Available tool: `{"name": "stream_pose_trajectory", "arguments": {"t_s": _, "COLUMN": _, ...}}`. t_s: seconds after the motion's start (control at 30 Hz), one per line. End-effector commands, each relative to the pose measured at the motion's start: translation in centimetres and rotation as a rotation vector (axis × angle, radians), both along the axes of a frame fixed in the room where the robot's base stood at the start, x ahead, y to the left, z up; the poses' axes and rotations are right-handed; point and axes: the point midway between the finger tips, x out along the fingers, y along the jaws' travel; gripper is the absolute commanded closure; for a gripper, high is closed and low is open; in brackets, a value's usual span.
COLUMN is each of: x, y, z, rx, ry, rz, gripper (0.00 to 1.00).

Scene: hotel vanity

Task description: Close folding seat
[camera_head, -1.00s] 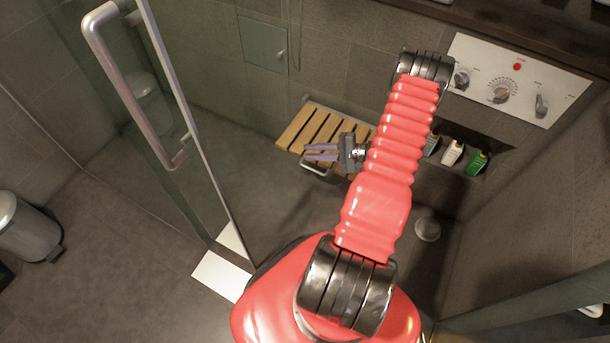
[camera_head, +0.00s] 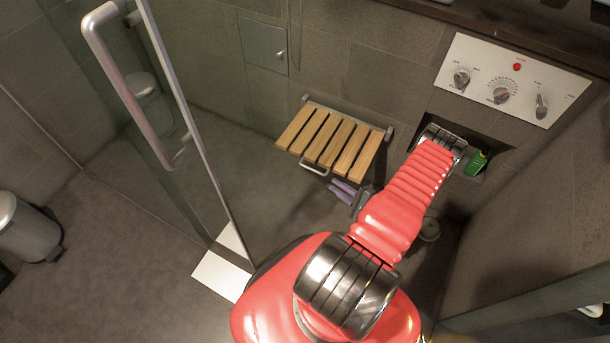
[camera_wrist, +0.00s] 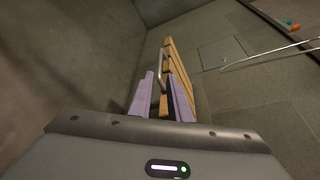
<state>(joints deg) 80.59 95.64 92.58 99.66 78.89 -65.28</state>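The folding seat (camera_head: 335,140) has wooden slats and is folded down, sticking out from the shower wall. A metal loop handle (camera_head: 314,168) is on its front edge. My gripper (camera_head: 338,187) is just below and in front of the seat's front edge, right of the handle, with purple fingers pointing left. In the wrist view the fingers (camera_wrist: 162,88) are apart with a gap between them. The seat (camera_wrist: 178,68) shows edge-on beyond them, and its handle (camera_wrist: 162,68) appears near the fingertips. I cannot tell whether they touch. Nothing is held.
A glass door with a long metal handle (camera_head: 128,85) stands at the left. A control panel (camera_head: 512,80) is on the wall at the right, above a niche holding a green bottle (camera_head: 477,162). A bin (camera_head: 27,228) is far left. The floor left of the seat is clear.

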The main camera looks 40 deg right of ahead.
Motion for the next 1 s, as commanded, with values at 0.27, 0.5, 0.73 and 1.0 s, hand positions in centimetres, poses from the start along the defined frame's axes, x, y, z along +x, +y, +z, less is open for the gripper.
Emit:
{"name": "stream_pose_trajectory", "arguments": {"t_s": 0.27, "x": 0.2, "y": 0.0, "z": 0.0, "rx": 0.001, "ry": -0.002, "rz": 0.002, "gripper": 0.83}}
{"name": "stream_pose_trajectory", "arguments": {"t_s": 0.5, "x": 1.7, "y": 0.1, "z": -0.3, "rx": 0.001, "ry": -0.002, "rz": 0.005, "gripper": 0.83}}
{"name": "stream_pose_trajectory", "arguments": {"t_s": 0.73, "x": 4.1, "y": 0.2, "z": -0.8, "rx": 0.000, "ry": -0.001, "rz": 0.006, "gripper": 0.83}}
{"name": "stream_pose_trajectory", "arguments": {"t_s": 1.0, "x": 6.9, "y": 0.2, "z": -1.5, "rx": 0.000, "ry": -0.002, "rz": 0.005, "gripper": 0.83}}
